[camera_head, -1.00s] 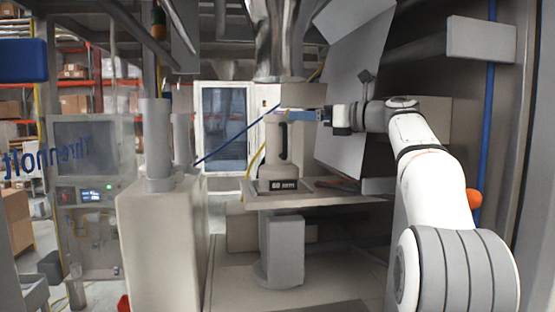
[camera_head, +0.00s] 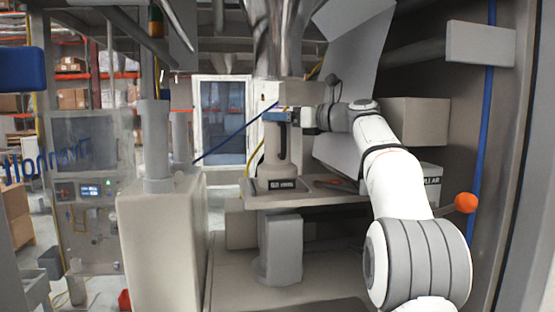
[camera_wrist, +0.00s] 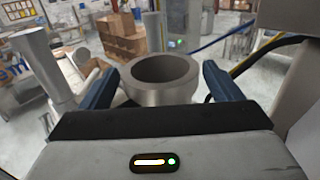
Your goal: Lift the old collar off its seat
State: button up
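A grey metal ring with a round opening (camera_wrist: 163,72), which appears to be the old collar, is in the middle of the wrist view. My gripper (camera_wrist: 160,88) has one blue finger on each side of it, with a narrow gap showing on both sides, so it looks open around the ring. In the head view my gripper (camera_head: 281,115) is at the top of a pale upright body with a black handle (camera_head: 281,145), below the metal chute. The fingers hide most of the ring there. The seat beneath it cannot be made out.
A grey shelf (camera_head: 315,199) bears a small dark display (camera_head: 283,184). The metal chute (camera_head: 277,45) hangs close above my gripper. A tilted panel (camera_head: 357,55) stands behind my arm. An orange knob (camera_head: 465,203) is at the right. A pale cabinet (camera_head: 160,245) stands left.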

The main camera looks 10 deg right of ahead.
jog(key=c, duration=1.5)
jog(key=shift+c, duration=0.3)
jog(key=shift+r, duration=0.1)
